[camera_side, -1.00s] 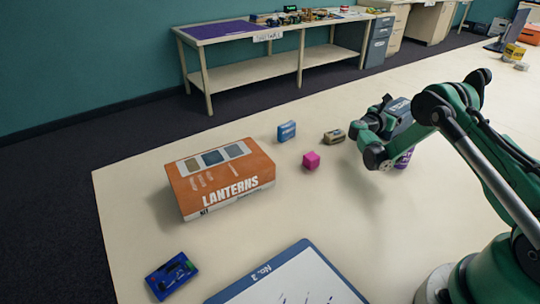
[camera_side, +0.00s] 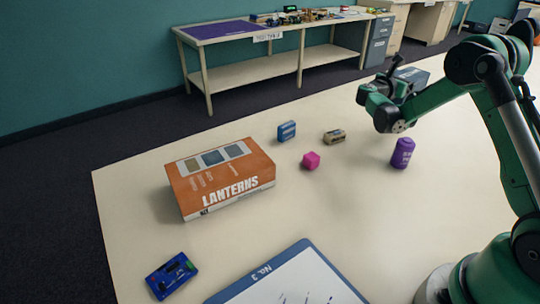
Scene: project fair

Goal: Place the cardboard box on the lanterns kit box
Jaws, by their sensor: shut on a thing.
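The orange lanterns kit box (camera_side: 222,180) lies flat on the pale table, left of centre, with its printed top bare. My gripper (camera_side: 394,72) is raised at the upper right, well away from the kit box. It is shut on what looks like a grey-blue box (camera_side: 413,75), partly hidden behind the gripper and arm. I cannot tell whether this is the cardboard box. A small tan block with a dark label (camera_side: 334,136) lies on the table behind and right of the kit box.
A purple can (camera_side: 402,153) stands below my gripper. A blue circuit board (camera_side: 171,276) and a blue-edged board (camera_side: 290,277) lie in front.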

